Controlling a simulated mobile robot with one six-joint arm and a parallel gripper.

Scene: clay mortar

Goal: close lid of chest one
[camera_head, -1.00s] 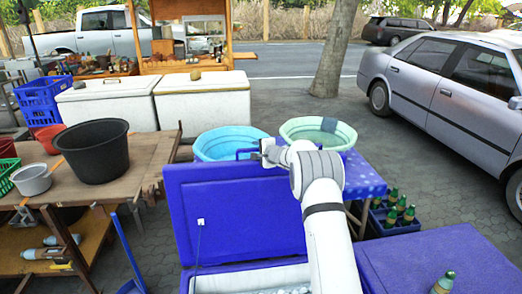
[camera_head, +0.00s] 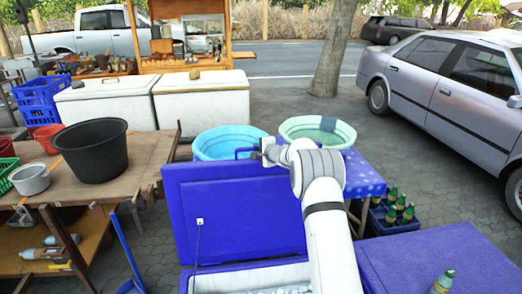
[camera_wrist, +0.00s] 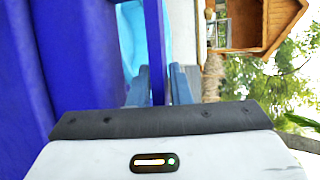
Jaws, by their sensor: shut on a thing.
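The blue chest (camera_head: 208,270) stands in front of me with its lid (camera_head: 232,215) raised. The inside is pale and holds whitish contents, partly hidden by my arm. My gripper (camera_head: 258,150) is at the top edge of the lid, at the blue handle (camera_head: 244,152). In the wrist view, the gripper fingers (camera_wrist: 158,85) are shut on the blue handle bar (camera_wrist: 155,50), one finger on each side. The lid's broad blue face (camera_wrist: 60,50) fills the left of that view.
A second blue chest (camera_head: 420,262) with a closed top and a bottle (camera_head: 443,282) stands at right. Beyond the lid are a blue tub (camera_head: 228,142) and a green tub (camera_head: 318,131). A wooden table (camera_head: 110,180) with a black bucket (camera_head: 92,150) is at left.

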